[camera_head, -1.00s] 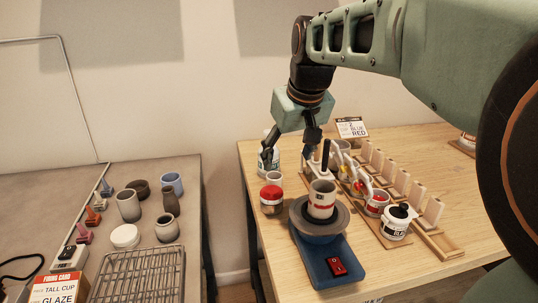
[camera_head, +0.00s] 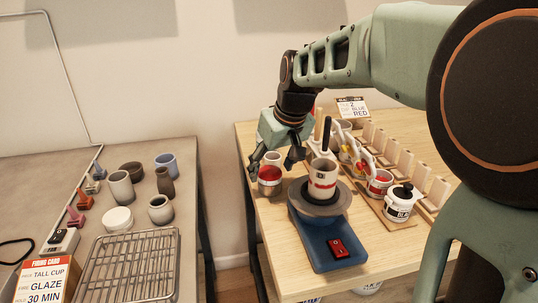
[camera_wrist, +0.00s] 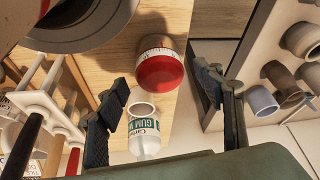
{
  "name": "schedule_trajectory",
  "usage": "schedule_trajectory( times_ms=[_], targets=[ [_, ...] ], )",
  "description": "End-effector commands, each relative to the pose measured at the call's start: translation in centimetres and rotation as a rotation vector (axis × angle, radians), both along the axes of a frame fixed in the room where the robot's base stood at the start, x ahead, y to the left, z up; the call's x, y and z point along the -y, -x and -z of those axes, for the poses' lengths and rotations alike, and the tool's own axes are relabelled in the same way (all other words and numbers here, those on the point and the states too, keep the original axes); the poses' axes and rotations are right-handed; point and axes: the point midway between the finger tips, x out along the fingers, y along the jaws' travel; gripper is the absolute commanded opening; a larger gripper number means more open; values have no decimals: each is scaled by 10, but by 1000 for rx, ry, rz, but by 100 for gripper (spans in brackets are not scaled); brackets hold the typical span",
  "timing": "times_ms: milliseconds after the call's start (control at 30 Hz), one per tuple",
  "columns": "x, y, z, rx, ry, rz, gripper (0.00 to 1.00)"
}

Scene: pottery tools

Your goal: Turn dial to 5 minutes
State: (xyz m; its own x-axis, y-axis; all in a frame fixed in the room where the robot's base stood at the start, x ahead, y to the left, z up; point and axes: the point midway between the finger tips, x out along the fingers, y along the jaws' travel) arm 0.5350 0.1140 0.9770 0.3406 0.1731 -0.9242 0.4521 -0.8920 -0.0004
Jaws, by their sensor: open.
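The dial is a round timer with a red top and a white scaled band (camera_head: 270,181), standing on the wooden table's left side. In the wrist view the timer (camera_wrist: 160,70) shows just beyond the fingertips, between the two fingers. My gripper (camera_head: 273,165) is open, with its fingers spread above and behind the timer. In the wrist view my gripper (camera_wrist: 162,88) holds nothing, and I see no contact with the timer. The scale marks are too small to read.
A labelled gum bottle (camera_wrist: 145,132) is close to the fingers. A pottery wheel (camera_head: 318,204) bearing a cup is right of the timer. The wooden table's left edge is close, with a gap before the grey table (camera_head: 205,270).

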Motion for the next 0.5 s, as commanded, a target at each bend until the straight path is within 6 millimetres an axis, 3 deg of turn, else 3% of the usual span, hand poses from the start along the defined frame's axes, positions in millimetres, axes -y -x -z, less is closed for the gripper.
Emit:
schedule_trajectory(
  times_ms=[367, 500],
  targets=[
    [-2, -3, 8, 1, 0, 0, 62],
    [-2, -3, 8, 0, 0, 0, 50]
  ],
)
